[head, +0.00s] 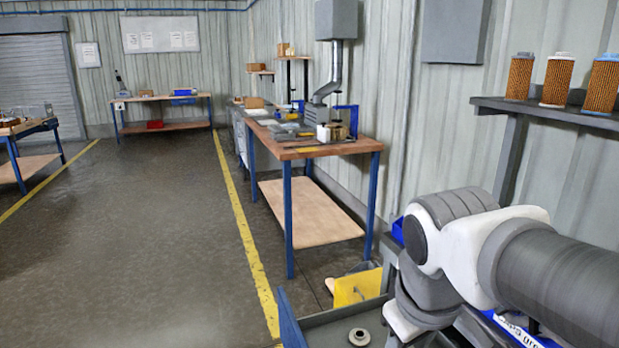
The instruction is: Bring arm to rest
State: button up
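My arm is bent in the lower right of the head view, with its white and grey links close to the camera. My gripper is not visible; the arm's end lies out of the frame or behind its own links. Three filter cartridges stand upright on a dark wall shelf (563,112) at the upper right. The right one (603,85) has a blue top and is partly cut off by the frame edge.
A grey tray or cart top (325,329) holds a small round pale part (359,337) below the arm. A yellow bin (357,287) sits beyond it. A workbench (330,149) with blue legs stands along the right wall. The floor (130,230) to the left is open.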

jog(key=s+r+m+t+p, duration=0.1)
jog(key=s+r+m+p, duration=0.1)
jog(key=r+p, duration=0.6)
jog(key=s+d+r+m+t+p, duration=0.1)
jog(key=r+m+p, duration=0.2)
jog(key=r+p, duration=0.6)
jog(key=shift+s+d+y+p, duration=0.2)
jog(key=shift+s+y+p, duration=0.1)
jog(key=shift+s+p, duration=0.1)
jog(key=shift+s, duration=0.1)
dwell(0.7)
